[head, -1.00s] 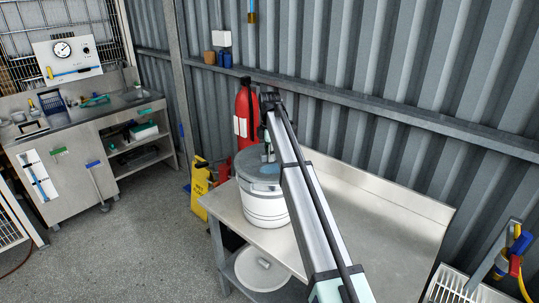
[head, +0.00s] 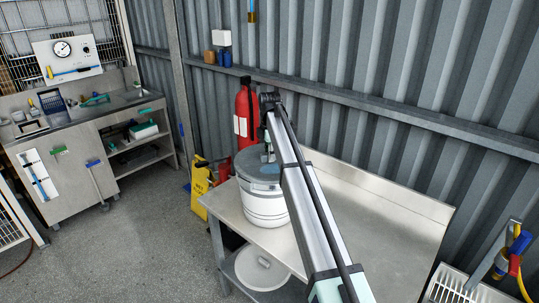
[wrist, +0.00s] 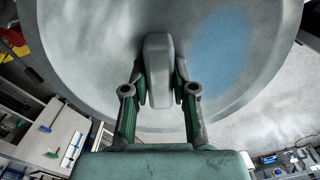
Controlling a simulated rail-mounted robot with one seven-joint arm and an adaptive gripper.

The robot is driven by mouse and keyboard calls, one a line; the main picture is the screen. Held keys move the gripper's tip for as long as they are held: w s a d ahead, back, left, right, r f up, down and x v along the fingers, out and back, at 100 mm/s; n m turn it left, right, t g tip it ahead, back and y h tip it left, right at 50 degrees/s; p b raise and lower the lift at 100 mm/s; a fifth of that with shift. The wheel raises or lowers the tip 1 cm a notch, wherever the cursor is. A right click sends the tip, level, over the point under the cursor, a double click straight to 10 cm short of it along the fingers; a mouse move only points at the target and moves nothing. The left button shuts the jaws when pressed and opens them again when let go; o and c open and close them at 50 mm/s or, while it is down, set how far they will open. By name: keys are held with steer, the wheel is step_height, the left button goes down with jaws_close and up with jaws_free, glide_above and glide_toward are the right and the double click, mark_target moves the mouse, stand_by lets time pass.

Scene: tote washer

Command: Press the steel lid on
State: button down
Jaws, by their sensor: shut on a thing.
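The steel lid (head: 257,160) is a round grey disc at the top of a white drum (head: 264,205) on the steel table. In the wrist view the lid (wrist: 90,60) fills most of the picture, with a blue patch on its right side. My gripper (wrist: 160,92) is shut on the lid's grey upright handle (wrist: 158,55), one finger on each side. In the head view my arm hides the right part of the lid and drum. I cannot tell whether the lid is fully seated on the rim.
A red extinguisher (head: 245,118) stands behind the drum by the corrugated wall. A yellow sign (head: 200,182) is left of the table. A white round lid (head: 262,268) lies on the lower shelf. The tabletop (head: 385,215) right of my arm is clear.

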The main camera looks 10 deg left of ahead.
steer(key=shift+c, duration=1.8)
jaws_free()
steer(key=shift+r, duration=0.15)
steer(key=shift+r+p, duration=1.4)
steer(key=shift+r, duration=2)
